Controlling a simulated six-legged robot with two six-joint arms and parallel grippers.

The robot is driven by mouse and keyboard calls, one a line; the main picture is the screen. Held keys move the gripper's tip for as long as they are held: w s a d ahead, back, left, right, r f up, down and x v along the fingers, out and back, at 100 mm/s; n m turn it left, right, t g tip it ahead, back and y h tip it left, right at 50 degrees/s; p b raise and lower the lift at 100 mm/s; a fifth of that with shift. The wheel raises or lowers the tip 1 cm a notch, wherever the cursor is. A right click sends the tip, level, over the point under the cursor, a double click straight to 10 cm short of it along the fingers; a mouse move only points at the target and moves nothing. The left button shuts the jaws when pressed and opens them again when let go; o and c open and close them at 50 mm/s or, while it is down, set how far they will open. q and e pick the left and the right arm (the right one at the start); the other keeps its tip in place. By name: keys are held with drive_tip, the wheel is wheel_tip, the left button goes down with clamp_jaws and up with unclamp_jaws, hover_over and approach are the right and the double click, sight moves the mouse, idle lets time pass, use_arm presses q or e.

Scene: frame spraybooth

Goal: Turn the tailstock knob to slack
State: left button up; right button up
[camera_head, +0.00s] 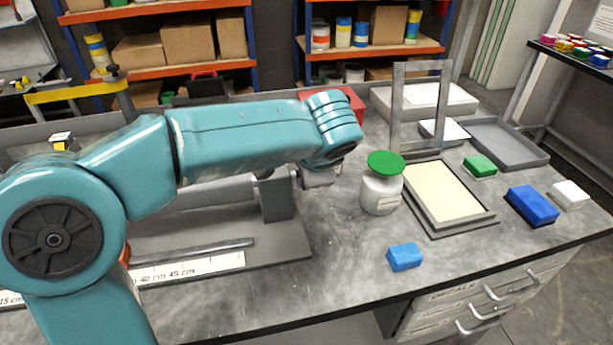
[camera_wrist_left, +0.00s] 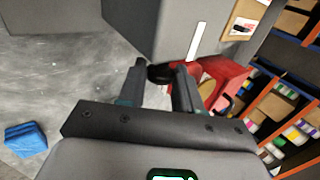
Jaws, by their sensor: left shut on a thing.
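The tailstock is a grey block (camera_head: 277,202) at the right end of the fixture on the bench. It fills the upper middle of the left wrist view (camera_wrist_left: 175,32), with a white line on its face. The black tailstock knob (camera_wrist_left: 160,75) sticks out from it there; in the head view my arm hides the knob. My left gripper (camera_wrist_left: 158,69) has one finger on each side of the knob and is shut on it. In the head view my left gripper (camera_head: 321,178) shows only in part below the teal wrist. My right gripper is in neither view.
A white jar with a green lid (camera_head: 384,185) stands close to the right of my left gripper. A framed cream panel (camera_head: 440,192), a blue block (camera_head: 404,257) and a red box (camera_head: 350,104) are nearby.

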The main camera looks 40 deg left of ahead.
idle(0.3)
use_arm(q)
drive_tip(key=o, duration=1)
drive_tip(key=shift+o, duration=0.2)
drive_tip(key=p+v, duration=0.3)
drive_tip(key=v, duration=1.3)
drive_tip(key=shift+d, duration=0.2)
drive_tip(key=shift+s+r, duration=0.1)
